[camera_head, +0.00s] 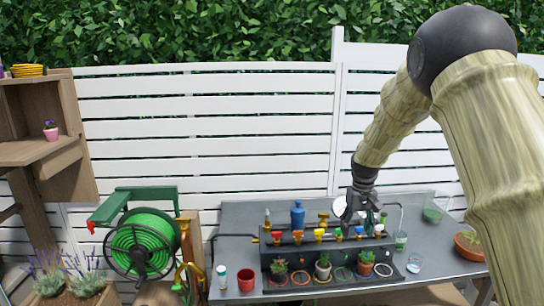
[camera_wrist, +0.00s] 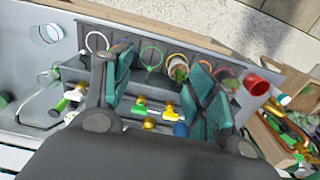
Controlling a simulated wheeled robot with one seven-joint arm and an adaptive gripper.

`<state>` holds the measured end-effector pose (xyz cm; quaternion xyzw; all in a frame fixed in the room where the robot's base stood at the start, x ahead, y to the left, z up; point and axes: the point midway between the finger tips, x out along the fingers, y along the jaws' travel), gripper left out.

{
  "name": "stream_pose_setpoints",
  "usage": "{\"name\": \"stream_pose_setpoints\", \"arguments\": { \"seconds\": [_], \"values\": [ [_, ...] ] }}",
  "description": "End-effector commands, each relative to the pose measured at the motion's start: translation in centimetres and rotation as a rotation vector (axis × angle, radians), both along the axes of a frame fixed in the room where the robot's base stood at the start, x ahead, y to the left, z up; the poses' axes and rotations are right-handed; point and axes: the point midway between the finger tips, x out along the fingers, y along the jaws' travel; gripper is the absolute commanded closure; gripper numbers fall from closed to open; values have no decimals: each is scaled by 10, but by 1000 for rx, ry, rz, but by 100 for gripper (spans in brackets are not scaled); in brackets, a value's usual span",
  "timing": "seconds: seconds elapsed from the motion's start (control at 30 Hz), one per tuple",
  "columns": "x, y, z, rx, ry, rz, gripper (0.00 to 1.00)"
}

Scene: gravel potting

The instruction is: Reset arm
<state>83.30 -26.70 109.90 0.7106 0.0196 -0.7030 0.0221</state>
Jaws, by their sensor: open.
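My gripper (camera_head: 358,208) hangs over the right half of the grey worktable (camera_head: 235,215), above the row of coloured valves. In the wrist view my gripper (camera_wrist: 160,92) shows two teal-padded fingers spread apart with nothing between them.
A red cup (camera_head: 246,280) and a small white-capped bottle (camera_head: 222,277) stand at the table's left front. A blue bottle (camera_head: 297,214) stands behind the valves. Glasses (camera_head: 414,263) and a terracotta bowl (camera_head: 468,246) are at the right. A green hose reel (camera_head: 142,245) stands left of the table.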

Motion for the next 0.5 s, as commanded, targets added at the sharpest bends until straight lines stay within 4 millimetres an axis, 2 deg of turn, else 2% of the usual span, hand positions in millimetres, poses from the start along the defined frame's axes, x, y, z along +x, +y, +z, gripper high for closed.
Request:
{"name": "stream_pose_setpoints", "arguments": {
  "seconds": [0.03,0.33,0.47,0.5],
  "values": [
    [-3,2,-12,0,5,1,43],
    [-26,1,-75,-8,6,-10,43],
    [-43,0,-116,-12,8,-17,43],
    [-51,0,-132,-13,11,-20,43]
  ]
}}
